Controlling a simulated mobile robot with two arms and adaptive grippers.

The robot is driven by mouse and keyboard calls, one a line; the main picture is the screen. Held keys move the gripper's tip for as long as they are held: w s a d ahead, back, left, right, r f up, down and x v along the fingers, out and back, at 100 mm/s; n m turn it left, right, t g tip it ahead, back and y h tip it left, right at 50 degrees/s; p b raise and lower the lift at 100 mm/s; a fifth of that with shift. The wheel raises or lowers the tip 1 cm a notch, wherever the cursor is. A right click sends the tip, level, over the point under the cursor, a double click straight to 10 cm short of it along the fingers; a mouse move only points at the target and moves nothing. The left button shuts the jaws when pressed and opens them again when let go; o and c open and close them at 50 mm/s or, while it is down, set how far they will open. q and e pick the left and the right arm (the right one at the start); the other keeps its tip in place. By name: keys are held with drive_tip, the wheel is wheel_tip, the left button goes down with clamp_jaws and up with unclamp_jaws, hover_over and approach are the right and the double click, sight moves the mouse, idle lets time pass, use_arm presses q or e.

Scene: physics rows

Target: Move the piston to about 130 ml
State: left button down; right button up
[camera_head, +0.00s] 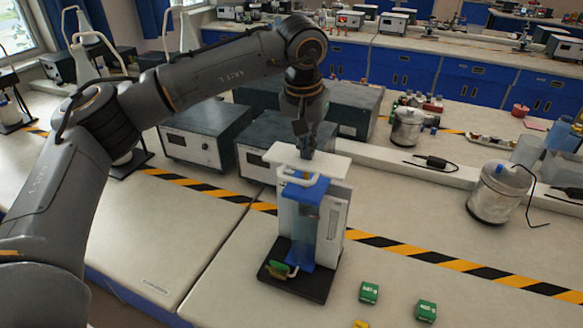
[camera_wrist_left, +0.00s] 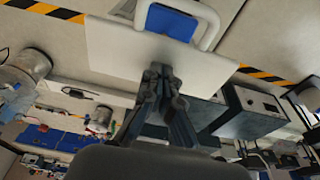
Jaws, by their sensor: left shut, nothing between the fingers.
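The piston apparatus stands upright on a black base (camera_head: 296,281) in the middle of the head view. It has a white body, a blue bracket (camera_head: 306,190) and a clear bluish cylinder (camera_head: 303,235). A flat white plate (camera_head: 335,164) tops it; in the wrist view the plate (camera_wrist_left: 115,50) fills the upper middle, with a white looped tube and a blue part. My left gripper (camera_head: 307,152) is shut and empty, pointing down at the plate; I cannot tell whether it touches. Its fingertips show in the wrist view (camera_wrist_left: 160,70). The volume scale is unreadable.
Grey instrument boxes (camera_head: 190,137) stand close behind and left of the apparatus. A metal pot (camera_head: 497,193) with a cable is at the right. Small green blocks (camera_head: 369,292) lie in front right.

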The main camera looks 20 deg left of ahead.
use_arm(q)
drive_tip(key=shift+f, duration=0.35)
drive_tip(key=p+v, duration=0.2)
drive_tip(key=v, duration=0.1)
drive_tip(key=w+p+v, duration=0.1)
drive_tip(key=p+v, duration=0.2)
drive_tip(key=v, duration=0.1)
drive_tip(key=shift+w+r, duration=0.2)
drive_tip(key=shift+f, duration=0.15)
